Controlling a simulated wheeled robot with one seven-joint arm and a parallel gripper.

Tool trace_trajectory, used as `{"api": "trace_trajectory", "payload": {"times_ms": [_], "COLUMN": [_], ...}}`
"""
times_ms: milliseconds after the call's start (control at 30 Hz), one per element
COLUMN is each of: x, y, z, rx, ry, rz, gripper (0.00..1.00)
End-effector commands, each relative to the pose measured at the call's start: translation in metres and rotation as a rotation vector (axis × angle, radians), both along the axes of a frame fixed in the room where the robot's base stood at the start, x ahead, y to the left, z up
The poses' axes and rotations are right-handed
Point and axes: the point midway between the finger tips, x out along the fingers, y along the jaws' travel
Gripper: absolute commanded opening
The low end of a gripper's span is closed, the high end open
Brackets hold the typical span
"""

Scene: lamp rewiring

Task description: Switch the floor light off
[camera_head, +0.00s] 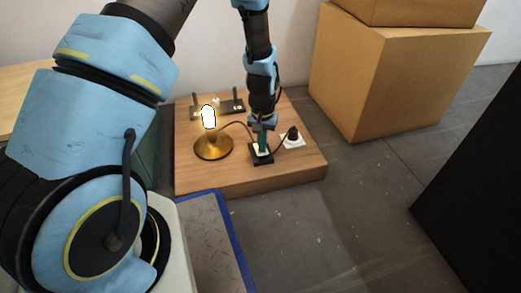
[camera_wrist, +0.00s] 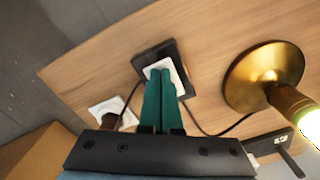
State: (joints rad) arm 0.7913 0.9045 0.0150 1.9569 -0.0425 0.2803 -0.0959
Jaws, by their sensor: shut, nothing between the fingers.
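The lamp (camera_head: 213,146) has a round brass base and a brightly lit bulb (camera_head: 208,117). It stands upright on a wooden board (camera_head: 220,182) on the floor. To its right is a black switch box (camera_head: 262,159) with a white rocker, joined to the lamp by a dark cord. The switch also shows in the wrist view (camera_wrist: 145,58), with the lamp base (camera_wrist: 252,78) to its right. My gripper (camera_head: 262,146) points down at the switch, green fingers shut and empty. In the wrist view its tips (camera_wrist: 163,73) overlap the white rocker and hide part of it. I cannot tell whether they touch.
Black stands with upright posts (camera_head: 232,107) are at the board's back. Cardboard boxes (camera_head: 390,80) stand behind right. A black panel (camera_head: 480,180) is at far right. Grey floor between is clear.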

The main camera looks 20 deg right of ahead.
Motion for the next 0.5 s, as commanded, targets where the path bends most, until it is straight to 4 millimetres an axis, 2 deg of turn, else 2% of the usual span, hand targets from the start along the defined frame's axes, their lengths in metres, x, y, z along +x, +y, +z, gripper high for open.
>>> {"api": "trace_trajectory", "payload": {"times_ms": [300, 500], "x": [0.0, 0.0001], "y": [0.0, 0.0], "z": [-0.005, 0.0014], "rx": [0.0, 0.0], "ry": [0.0, 0.0], "rz": [0.0, 0.0], "gripper": [0.0, 0.0]}}
